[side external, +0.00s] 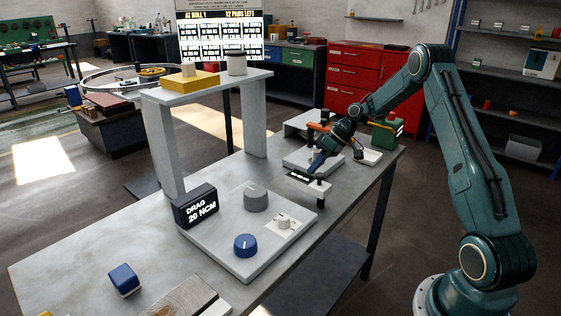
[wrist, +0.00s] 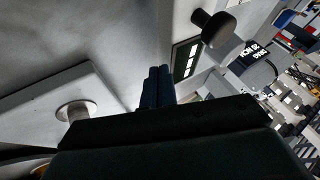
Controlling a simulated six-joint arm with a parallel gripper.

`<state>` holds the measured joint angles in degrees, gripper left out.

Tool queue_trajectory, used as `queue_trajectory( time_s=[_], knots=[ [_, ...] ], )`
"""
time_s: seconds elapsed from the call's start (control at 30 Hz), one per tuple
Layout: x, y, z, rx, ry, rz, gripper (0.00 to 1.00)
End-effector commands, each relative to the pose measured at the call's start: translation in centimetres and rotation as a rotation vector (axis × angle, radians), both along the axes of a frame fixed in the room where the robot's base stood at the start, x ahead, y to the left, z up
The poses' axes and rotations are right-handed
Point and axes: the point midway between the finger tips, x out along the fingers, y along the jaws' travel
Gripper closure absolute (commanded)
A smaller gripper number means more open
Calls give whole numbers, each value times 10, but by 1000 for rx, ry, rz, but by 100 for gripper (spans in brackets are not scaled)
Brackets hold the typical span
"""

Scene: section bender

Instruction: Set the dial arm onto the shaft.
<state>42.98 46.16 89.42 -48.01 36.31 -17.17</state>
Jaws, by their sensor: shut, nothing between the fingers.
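My gripper (side external: 316,168) points down and left above the bench, and its blue fingers (wrist: 157,88) are shut together with nothing between them. A pale post (wrist: 75,110) rises from a light plate (wrist: 40,105) at lower left in the wrist view, partly hidden by my gripper body. I cannot tell for certain which part is the dial arm or the shaft.
A raised shelf (side external: 215,83) and a blue cube (side external: 124,279) are farther left.

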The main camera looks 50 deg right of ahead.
Motion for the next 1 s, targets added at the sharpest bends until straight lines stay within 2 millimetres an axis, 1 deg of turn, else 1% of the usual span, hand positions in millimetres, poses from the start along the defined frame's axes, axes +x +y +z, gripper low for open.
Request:
queue_trajectory(
  time_s=[0.67,0.87,1.0],
  knots=[
    [5,6,0,1,0,98,100],
    [9,11,0,1,-1,172,100],
    [12,18,-1,1,-1,264,100]
  ],
)
